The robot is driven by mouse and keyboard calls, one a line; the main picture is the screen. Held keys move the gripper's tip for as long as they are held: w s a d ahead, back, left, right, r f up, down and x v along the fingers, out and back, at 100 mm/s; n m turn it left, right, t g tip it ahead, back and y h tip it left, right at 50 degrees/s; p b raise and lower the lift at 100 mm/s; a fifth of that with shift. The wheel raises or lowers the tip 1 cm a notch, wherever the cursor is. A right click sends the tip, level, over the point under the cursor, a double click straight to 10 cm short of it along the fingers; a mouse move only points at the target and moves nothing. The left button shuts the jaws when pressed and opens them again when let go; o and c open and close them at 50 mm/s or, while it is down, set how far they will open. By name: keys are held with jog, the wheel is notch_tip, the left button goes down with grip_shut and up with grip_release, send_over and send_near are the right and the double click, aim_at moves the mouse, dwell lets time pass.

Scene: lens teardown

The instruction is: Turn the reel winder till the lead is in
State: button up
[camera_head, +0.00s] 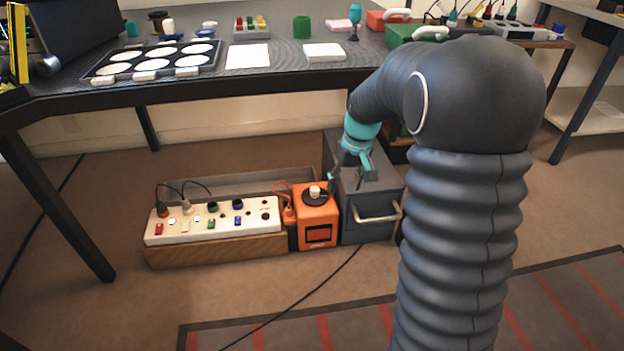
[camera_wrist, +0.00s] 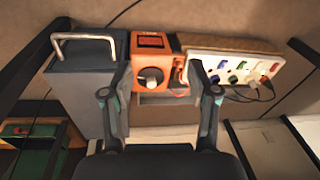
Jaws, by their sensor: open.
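The reel winder is an orange box (camera_head: 317,218) on the floor, with a dark disc and a pale knob (camera_head: 315,191) on top. In the wrist view the winder (camera_wrist: 150,44) and its knob (camera_wrist: 151,78) show ahead, between the fingers in the picture. A thin red lead (camera_head: 280,184) loops at the winder's left, beside the socket strip; a bit of it shows in the wrist view (camera_wrist: 184,72). How much lead is out is unclear. My gripper (camera_wrist: 159,94) is open and empty. In the head view it (camera_head: 343,178) hangs just right of the knob, apart from it.
A white socket strip (camera_head: 190,224) with several plugs sits in a wooden box left of the winder. A grey cabinet with a handle (camera_head: 378,217) stands close on its right. A dark workbench (camera_head: 110,97) is above and behind. A black cable crosses the floor in front.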

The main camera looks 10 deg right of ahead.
jog(key=w+d+f+n+y+p, duration=0.1)
jog(key=w+f+n, duration=0.1)
jog(key=w+f, duration=0.5)
jog(key=w+d+f+n+y, duration=0.1)
jog(key=w+f+n, duration=0.3)
jog(key=w, duration=0.5)
jog(key=n+t, duration=0.1)
jog(key=n, duration=0.5)
send_near(315, 189)
jog(key=x, duration=1)
jog(key=shift+c, duration=0.3)
grip_shut()
